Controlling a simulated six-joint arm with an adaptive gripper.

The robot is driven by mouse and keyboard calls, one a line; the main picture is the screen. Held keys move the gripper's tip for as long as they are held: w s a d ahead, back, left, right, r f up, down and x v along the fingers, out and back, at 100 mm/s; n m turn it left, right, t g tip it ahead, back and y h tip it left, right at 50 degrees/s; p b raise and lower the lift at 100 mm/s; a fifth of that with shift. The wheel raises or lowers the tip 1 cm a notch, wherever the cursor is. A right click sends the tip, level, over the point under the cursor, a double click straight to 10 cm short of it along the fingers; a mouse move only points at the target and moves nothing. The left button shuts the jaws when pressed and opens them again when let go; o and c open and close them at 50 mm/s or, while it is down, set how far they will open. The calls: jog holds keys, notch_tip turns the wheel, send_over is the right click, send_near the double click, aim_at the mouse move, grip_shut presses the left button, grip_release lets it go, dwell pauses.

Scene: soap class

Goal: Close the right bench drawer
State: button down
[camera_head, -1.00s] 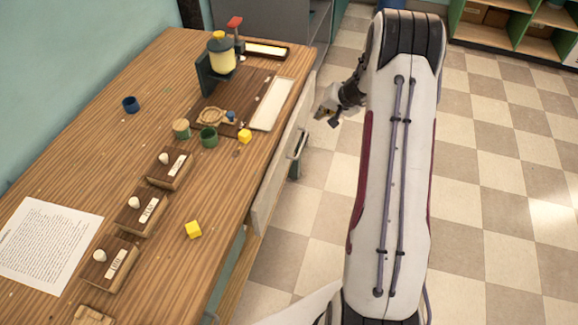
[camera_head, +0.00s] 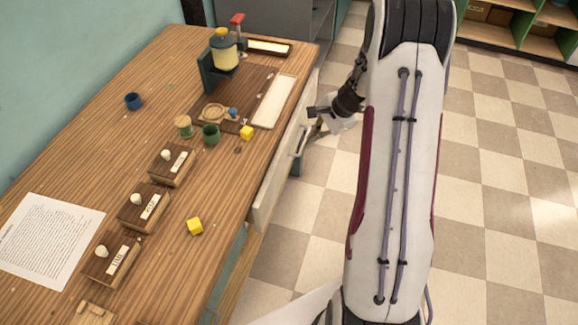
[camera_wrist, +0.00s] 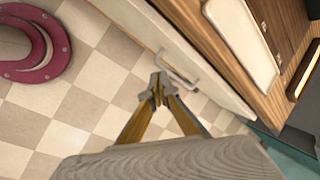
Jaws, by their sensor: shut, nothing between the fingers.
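The right bench drawer has a pale front (camera_head: 272,185) along the right side of the wooden bench, and its front also shows in the wrist view (camera_wrist: 215,88). How far it stands out from the bench is hard to tell. Its handle (camera_head: 299,142) is a light bar, also seen in the wrist view (camera_wrist: 190,78). My gripper (camera_head: 314,124) is beside the drawer front, near the handle. In the wrist view my gripper's fingertips (camera_wrist: 157,88) are together and empty, just left of the handle. Whether they touch the front or handle is unclear.
The bench top (camera_head: 150,70) holds a yellow-topped dispenser (camera_head: 225,52), a white tray (camera_head: 273,102), a green cup (camera_head: 210,134), yellow cubes (camera_head: 195,226) and several wooden blocks. Checkered floor (camera_head: 500,200) lies clear to the right.

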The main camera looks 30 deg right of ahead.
aim_at(273, 162)
jog(key=shift+s+a+f+m+g+y, duration=0.1)
jog(key=shift+s+a+f+m+g, duration=0.25)
jog(key=shift+s+m, duration=0.95)
jog(key=shift+s+a+f+m+g+y, duration=0.1)
jog(key=shift+s+a+m, duration=0.35)
jog(key=shift+m, duration=1.65)
jog(key=shift+s+a+f+m+g+y, duration=0.2)
jog(key=shift+s+a+m, duration=0.45)
jog(key=shift+m, duration=1.05)
jog(key=shift+d+f, duration=0.1)
jog(key=shift+f, duration=0.1)
jog(key=w+a+f, duration=0.5)
jog(key=f, duration=0.4)
jog(key=shift+w+a, duration=0.15)
jog(key=shift+a, duration=0.05)
jog(key=shift+w+a, duration=1.85)
